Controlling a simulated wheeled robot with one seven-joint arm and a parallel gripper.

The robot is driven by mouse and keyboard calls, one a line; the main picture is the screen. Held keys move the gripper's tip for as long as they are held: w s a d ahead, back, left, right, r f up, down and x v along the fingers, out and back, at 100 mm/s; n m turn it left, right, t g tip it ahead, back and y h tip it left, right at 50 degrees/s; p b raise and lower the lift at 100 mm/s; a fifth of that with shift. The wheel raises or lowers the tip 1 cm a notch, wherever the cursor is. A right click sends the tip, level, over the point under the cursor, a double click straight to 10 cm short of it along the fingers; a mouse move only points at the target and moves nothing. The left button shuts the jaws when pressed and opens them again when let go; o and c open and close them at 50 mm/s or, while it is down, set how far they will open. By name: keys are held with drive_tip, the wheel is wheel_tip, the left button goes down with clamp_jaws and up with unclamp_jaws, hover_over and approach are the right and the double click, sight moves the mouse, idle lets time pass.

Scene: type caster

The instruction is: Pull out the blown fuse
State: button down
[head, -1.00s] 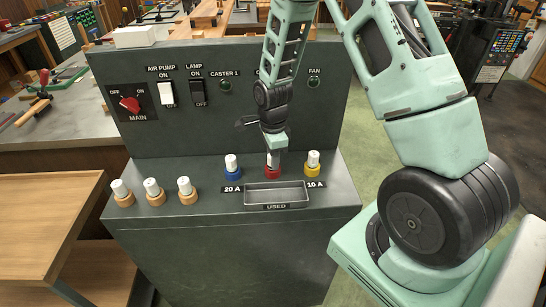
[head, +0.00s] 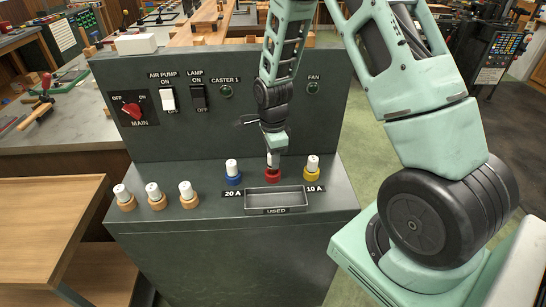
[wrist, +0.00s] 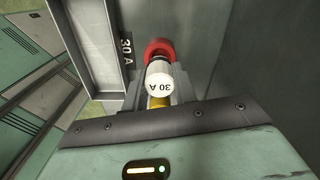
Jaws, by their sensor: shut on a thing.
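My gripper (head: 273,154) is shut on the white-capped fuse (wrist: 158,84), marked 30 A, at the red fuse holder (head: 273,175). In the wrist view the fuse lies between the fingers, in line with the red holder (wrist: 160,48). I cannot tell how far the fuse sits in the holder. The blue holder (head: 233,179) to its left and the yellow holder (head: 311,174) to its right each bear a white-capped fuse. The fingers hide part of the held fuse.
An empty-looking tray (head: 276,200) marked USED lies just in front of the red holder. Several fuses stand in tan holders (head: 157,203) at the console's left. The upright panel (head: 150,95) with switches, including the red MAIN switch (head: 132,110), stands behind my gripper.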

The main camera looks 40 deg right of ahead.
drive_tip(key=shift+r+p, duration=1.3)
drive_tip(key=shift+r, duration=0.65)
drive_tip(key=shift+d, duration=0.1)
